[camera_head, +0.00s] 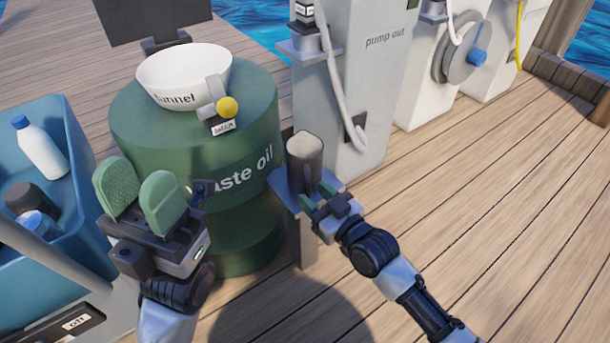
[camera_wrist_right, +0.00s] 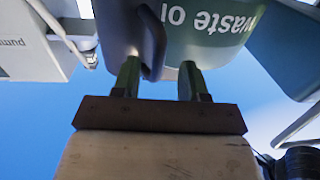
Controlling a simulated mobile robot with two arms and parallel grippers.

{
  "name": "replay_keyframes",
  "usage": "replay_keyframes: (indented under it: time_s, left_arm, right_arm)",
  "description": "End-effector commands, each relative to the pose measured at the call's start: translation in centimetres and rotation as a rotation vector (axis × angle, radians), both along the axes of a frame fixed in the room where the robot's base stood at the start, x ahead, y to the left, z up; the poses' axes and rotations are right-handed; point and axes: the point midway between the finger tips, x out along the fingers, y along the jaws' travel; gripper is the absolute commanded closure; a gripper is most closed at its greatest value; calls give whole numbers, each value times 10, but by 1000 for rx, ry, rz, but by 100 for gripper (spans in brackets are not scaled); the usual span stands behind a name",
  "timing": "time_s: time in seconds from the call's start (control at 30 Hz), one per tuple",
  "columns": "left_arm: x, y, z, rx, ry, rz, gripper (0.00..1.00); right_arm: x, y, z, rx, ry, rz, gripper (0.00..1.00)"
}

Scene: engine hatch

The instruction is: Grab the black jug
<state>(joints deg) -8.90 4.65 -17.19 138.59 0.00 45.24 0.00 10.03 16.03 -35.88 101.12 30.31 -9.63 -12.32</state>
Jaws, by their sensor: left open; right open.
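The black jug (camera_head: 304,165) stands upright on a small blue shelf (camera_head: 281,188) at the pump-out post, with pale contents or a pale inside at its top. My right gripper (camera_head: 317,195) is open at the near side of the jug. In the right wrist view, the jug's dark handle (camera_wrist_right: 153,42) shows between the tips of the two fingers of the right gripper (camera_wrist_right: 158,66), closer to the left finger. I cannot tell whether a finger touches it. My left gripper (camera_head: 138,173) is open and empty, in front of the green drum.
The green waste oil drum (camera_head: 215,185) stands left of the jug, with a white funnel (camera_head: 190,68) on top. A blue crate (camera_head: 75,155) holding bottles is at the left. The grey pump-out post (camera_head: 370,80) rises behind the jug. The deck (camera_head: 500,200) at right is clear.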

Motion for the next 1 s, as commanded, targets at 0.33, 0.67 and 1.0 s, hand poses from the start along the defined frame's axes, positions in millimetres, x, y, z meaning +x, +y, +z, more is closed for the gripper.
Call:
replay_keyframes:
  time_s: [0.33,0.67,1.0]
  left_arm:
    - [3,-1,7,5,-53,3,57]
    - [3,-2,7,5,-52,2,57]
    - [3,-2,7,5,-52,2,57]
  right_arm:
    - [25,18,-2,-1,1,0,57]
    - [24,17,-1,-1,1,-1,84]
    - [25,17,0,1,-2,-1,100]
